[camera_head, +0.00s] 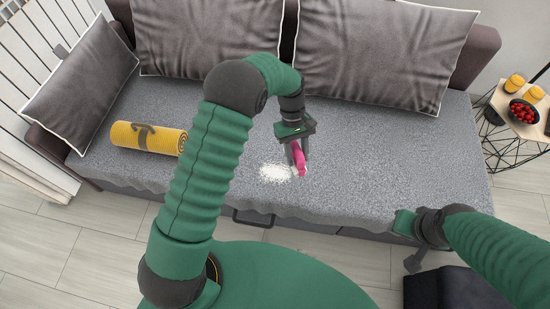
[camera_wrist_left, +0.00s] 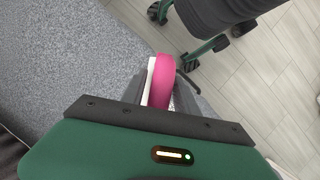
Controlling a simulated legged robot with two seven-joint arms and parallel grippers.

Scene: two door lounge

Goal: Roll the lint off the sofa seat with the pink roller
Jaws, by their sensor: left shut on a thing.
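The pink roller (camera_head: 299,157) is held in my left gripper (camera_head: 298,158), just above or on the grey sofa seat (camera_head: 370,165); I cannot tell whether it touches. A patch of white lint (camera_head: 275,173) lies on the seat near the front edge, just left of the roller. In the left wrist view the pink roller (camera_wrist_left: 162,80) stands between the fingers of my left gripper (camera_wrist_left: 158,100), with a white part beside it. My right gripper (camera_head: 412,262) hangs in front of the sofa at the lower right, and its fingers are partly hidden.
A rolled yellow mat (camera_head: 148,138) lies on the seat at the left. Grey cushions (camera_head: 385,45) line the back and left side. A small side table (camera_head: 510,115) with yellow cups and a bowl of red fruit stands at the right. The seat's right half is clear.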

